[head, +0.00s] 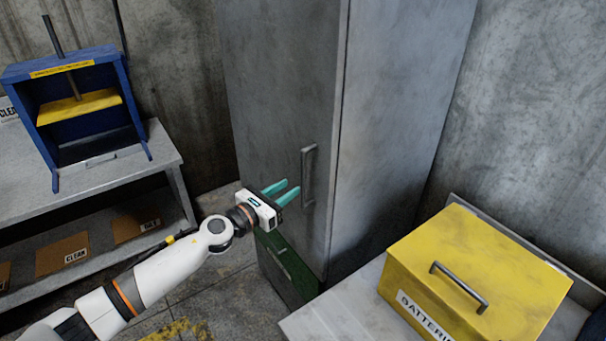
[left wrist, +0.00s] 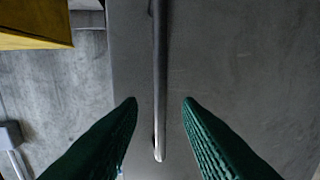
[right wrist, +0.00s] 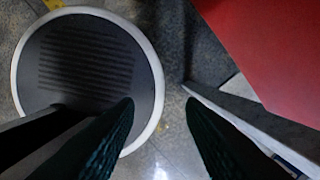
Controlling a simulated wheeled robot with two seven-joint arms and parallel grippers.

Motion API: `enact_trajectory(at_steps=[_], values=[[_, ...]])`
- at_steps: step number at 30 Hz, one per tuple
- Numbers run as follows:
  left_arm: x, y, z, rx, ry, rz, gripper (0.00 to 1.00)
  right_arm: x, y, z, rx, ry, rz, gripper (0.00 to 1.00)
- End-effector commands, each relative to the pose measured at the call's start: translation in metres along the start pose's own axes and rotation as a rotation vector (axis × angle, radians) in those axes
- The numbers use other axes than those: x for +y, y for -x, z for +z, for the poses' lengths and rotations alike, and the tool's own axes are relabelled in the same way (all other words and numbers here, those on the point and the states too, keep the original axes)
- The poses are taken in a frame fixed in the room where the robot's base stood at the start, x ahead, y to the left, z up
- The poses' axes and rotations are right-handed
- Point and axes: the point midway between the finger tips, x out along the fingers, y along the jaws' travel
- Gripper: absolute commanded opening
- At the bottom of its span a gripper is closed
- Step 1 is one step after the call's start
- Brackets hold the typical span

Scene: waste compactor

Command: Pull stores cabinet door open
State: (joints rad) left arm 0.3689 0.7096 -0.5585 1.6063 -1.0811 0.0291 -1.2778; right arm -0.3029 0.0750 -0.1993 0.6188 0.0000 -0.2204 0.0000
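The stores cabinet (head: 275,90) is a tall grey metal cabinet, and its door is shut. A vertical bar handle (head: 308,175) sits near the door's right edge. My left gripper (head: 286,192) is open just left of the handle in the head view. In the left wrist view the handle (left wrist: 159,80) runs vertically between the two spread green fingers (left wrist: 160,104), which do not appear to touch it. My right gripper (right wrist: 158,106) is open and empty, pointing at the floor in the right wrist view.
A yellow batteries box (head: 470,275) stands on a bench (head: 335,308) at the right. A blue press (head: 75,110) stands on a grey shelf unit (head: 110,175) at the left, with cardboard boxes below. A red surface (right wrist: 275,50) shows in the right wrist view.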

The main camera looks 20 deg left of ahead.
Motion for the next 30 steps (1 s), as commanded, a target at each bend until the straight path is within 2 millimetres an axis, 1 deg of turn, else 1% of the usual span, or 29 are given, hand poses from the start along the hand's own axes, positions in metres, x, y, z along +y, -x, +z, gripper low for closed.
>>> enact_trajectory(at_steps=[1,3,6,9,15,22,23,28,30], values=[[0.0,-0.012,-0.004,0.004,0.003,-0.001,0.31,0.002,0.004,0.001,-0.001,0.0,0.002,0.36],[0.0,-0.025,-0.003,0.004,0.002,-0.001,0.31,0.002,0.006,0.001,-0.001,0.0,0.002,0.36],[0.0,-0.041,-0.001,0.002,0.003,0.0,0.31,0.002,0.007,0.002,-0.002,0.0,0.002,0.36],[-0.001,-0.053,-0.001,0.001,0.002,-0.002,0.31,0.001,0.007,0.002,-0.003,0.0,0.001,0.36],[0.0,-0.063,0.0,0.0,0.002,0.0,0.31,-0.002,0.007,0.002,-0.003,0.002,-0.002,0.36],[0.0,-0.063,0.0,0.0,0.002,0.0,0.31,-0.005,0.007,0.002,-0.003,0.004,-0.006,0.36],[0.0,-0.063,0.0,0.0,0.002,0.0,0.28,-0.006,0.007,0.002,-0.003,0.004,-0.007,0.36],[0.0,-0.063,0.0,0.0,0.002,0.0,0.0,-0.006,0.007,0.003,-0.004,0.004,-0.007,0.36],[0.0,-0.063,0.0,0.0,0.002,0.0,0.0,-0.006,0.007,0.003,-0.004,0.004,-0.007,0.36]])
